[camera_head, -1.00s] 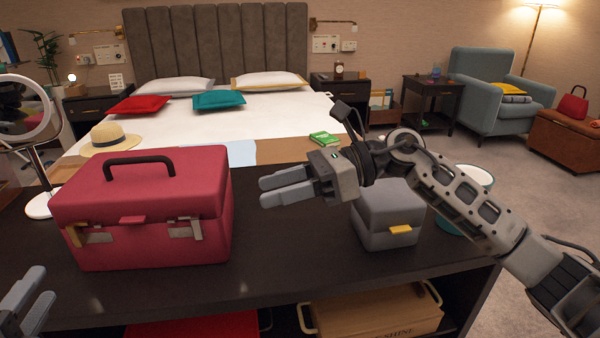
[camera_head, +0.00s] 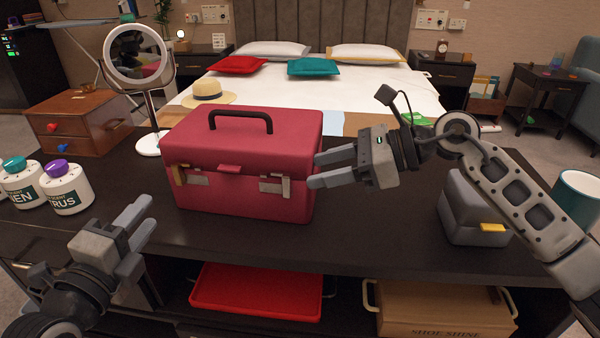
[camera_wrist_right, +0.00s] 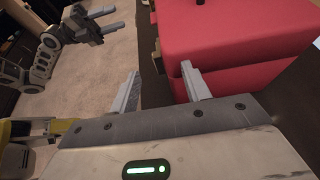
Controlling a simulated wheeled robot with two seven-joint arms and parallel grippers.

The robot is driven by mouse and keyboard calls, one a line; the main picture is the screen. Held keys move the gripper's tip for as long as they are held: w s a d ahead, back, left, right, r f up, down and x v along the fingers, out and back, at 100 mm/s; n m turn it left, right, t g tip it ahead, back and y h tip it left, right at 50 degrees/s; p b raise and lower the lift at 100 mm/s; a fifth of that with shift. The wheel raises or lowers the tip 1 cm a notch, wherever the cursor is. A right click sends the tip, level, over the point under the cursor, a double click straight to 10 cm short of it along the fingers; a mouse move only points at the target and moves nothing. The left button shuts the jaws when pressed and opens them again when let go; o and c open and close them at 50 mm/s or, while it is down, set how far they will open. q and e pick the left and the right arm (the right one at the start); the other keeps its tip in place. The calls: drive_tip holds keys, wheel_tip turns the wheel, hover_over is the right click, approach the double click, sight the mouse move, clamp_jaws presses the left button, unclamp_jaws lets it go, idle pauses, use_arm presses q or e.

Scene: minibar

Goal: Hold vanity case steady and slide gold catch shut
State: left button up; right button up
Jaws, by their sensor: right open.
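The vanity case appears to be the crimson case (camera_head: 240,140) with a black handle, lid down, on the dark counter. Its gold catch (camera_head: 179,174) is on the left of the front face, beside a pale plate; I cannot tell how it is set. A silver catch (camera_head: 276,187) is on the right. My right gripper (camera_head: 314,170) is open and empty, its fingertips at the case's right side; contact is unclear. In the right wrist view the case (camera_wrist_right: 230,45) lies just beyond the fingers. My left gripper (camera_head: 148,221) is open and empty, in front and left of the case.
A mirror (camera_head: 138,55) and wooden drawer box (camera_head: 80,118) stand left, with white jars (camera_head: 66,188) nearer. A grey box with a yellow tab (camera_head: 470,205) is on the right under my arm. A red tray (camera_head: 255,292) and shoe-shine box (camera_head: 440,308) sit below the counter.

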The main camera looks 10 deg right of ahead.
sight(292, 176)
drive_tip(key=shift+x, duration=2.45)
